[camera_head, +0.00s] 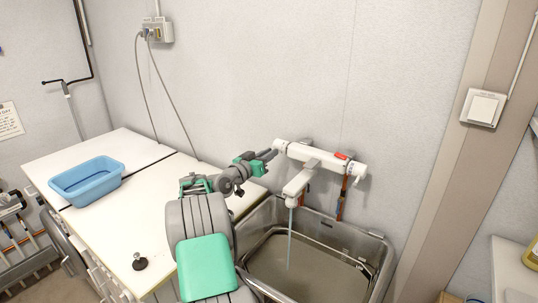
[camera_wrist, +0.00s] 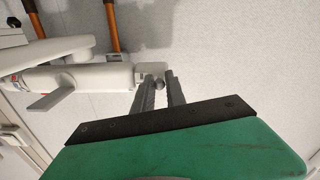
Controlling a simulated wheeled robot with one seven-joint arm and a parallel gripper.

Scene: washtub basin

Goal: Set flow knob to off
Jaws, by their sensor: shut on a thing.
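The white faucet (camera_head: 322,158) is mounted on the wall above the basin. Its spout (camera_head: 298,184) points down, and a thin water stream (camera_head: 290,240) runs from it into the basin. The flow knob (camera_wrist: 150,70) is at the end of the faucet body, the left end in the head view. My gripper (camera_head: 272,154) reaches this end from the left. In the wrist view, the two grey fingers of my gripper (camera_wrist: 160,86) are close around the knob's small grey part, shut on it. The fingers partly hide the knob, so its exact turn is hard to tell.
The metal basin (camera_head: 383,250) holds some water. White counters (camera_head: 120,222) stand left of it, with a blue tub (camera_head: 87,180) and a small black knob-like piece (camera_head: 139,261) on top. A red button (camera_head: 341,156) sits on the faucet's right part. The wall is close behind.

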